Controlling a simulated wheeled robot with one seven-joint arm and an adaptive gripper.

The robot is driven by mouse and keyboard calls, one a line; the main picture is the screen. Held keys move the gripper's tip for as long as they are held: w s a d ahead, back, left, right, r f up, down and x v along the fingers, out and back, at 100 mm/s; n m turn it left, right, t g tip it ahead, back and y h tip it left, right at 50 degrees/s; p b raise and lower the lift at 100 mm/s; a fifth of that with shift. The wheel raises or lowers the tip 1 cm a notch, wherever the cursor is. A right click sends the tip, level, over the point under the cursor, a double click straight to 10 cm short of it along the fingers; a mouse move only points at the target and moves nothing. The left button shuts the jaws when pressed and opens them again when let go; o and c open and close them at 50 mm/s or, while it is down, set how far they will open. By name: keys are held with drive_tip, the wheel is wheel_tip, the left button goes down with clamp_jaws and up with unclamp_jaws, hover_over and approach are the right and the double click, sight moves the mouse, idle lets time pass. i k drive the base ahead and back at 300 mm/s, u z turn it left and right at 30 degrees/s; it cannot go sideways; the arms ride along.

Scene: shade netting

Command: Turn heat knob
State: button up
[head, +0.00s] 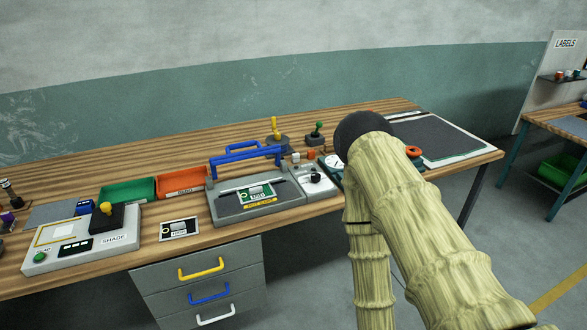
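No knob in view carries a heat label that I can read. A small white unit with a black knob (315,177) sits on the wooden bench, right of the grey press-like device (228,209) with a blue handle. At the left, a white panel (55,260) marked SHADE carries a black block with a yellow knob (105,208) and a small green button. My arm, in a pale ribbed cover, rises at the right and hides part of the bench. My gripper's fingers are not visible, so its relation to any knob cannot be told.
Green (128,190) and orange (182,182) trays stand along the bench. A yellow-handled lever (275,130) and a green-topped one (317,133) stand behind. A dark mat (440,136) lies at the right end. Drawers (195,272) are below; bare wood shows at the back.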

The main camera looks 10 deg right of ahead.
sight(316, 177)
drive_tip(key=u, duration=0.05)
drive_tip(key=i, duration=0.9)
drive_tip(key=z, duration=0.25)
